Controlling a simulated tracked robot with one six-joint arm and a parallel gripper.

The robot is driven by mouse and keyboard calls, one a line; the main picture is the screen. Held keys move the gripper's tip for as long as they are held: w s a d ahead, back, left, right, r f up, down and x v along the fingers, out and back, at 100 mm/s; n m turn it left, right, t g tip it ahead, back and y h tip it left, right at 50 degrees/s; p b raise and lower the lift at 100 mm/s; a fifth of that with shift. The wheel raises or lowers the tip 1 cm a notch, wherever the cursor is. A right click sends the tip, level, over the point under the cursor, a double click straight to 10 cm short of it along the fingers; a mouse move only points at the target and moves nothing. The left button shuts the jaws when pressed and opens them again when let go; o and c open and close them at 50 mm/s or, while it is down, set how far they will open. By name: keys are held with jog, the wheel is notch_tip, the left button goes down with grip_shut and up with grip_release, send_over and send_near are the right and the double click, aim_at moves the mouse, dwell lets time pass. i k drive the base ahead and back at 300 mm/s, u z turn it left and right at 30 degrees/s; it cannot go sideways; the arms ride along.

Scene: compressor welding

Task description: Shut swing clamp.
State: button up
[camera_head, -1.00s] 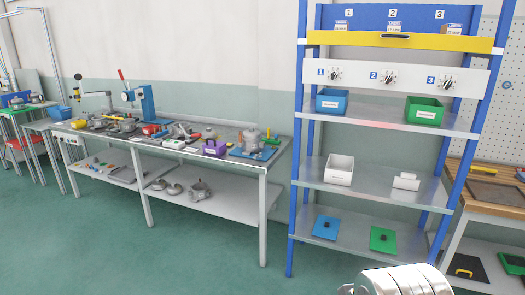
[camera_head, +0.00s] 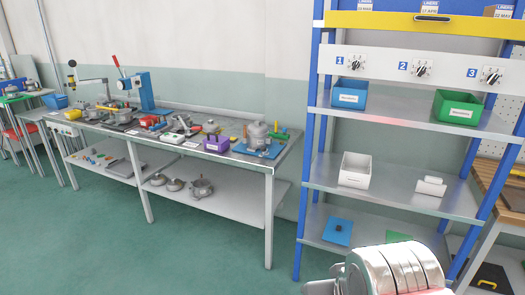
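No swing clamp can be told for certain at this distance. On the long workbench (camera_head: 180,146) at the left stands a blue upright device (camera_head: 144,92) with a red-tipped lever raised to the upper left. Left of it is a grey arm-like fixture (camera_head: 92,84) with a dark post. Near the bench's right end a grey metal compressor body (camera_head: 257,134) stands on a blue plate (camera_head: 262,152). A rounded, banded silver part of my arm shows at the bottom right. My gripper's fingertips do not show, and it is well apart from the bench.
A blue-framed shelf rack (camera_head: 308,150) stands at the right, with a blue bin (camera_head: 349,93), a green bin (camera_head: 457,106) and a white box (camera_head: 356,170). A purple holder (camera_head: 216,144) sits on the bench. The green floor (camera_head: 190,250) before the bench is clear.

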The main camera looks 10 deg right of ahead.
aim_at(264, 149)
jog(key=u, duration=0.45)
jog(key=i, duration=0.95)
jog(key=u, duration=0.6)
jog(key=i, duration=1.8)
jog(key=z, duration=0.45)
